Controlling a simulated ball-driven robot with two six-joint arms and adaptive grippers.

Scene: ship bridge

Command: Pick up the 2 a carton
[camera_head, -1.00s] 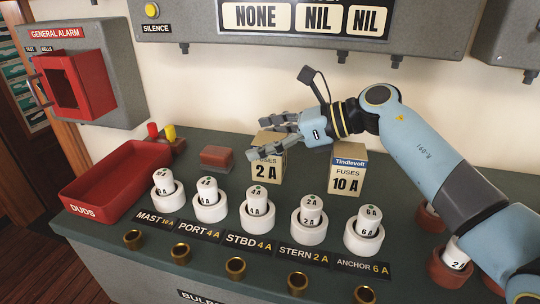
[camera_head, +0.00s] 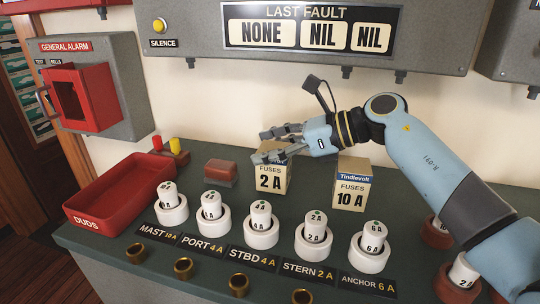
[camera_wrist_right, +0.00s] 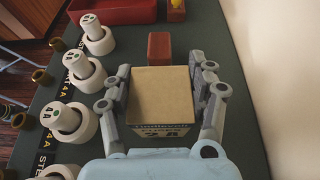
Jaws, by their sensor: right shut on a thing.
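The 2 A carton (camera_head: 270,180) is a small cream box marked "FUSES 2 A", standing on the dark green counter. My right gripper (camera_head: 268,145) reaches it from the right, with fingers on either side of its upper part. In the right wrist view the carton's plain tan top (camera_wrist_right: 161,92) sits between the two fingers of the right gripper (camera_wrist_right: 162,93), which is shut on it. Whether the carton's base is clear of the counter I cannot tell. My left gripper is not in view.
The 10 A carton (camera_head: 352,186) stands to the right, under my forearm. Several white fuse holders with fuses line the front, one at STERN (camera_head: 313,245). A red DUDS tray (camera_head: 85,207) is at left; a reddish block (camera_head: 220,172) stands left of the carton.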

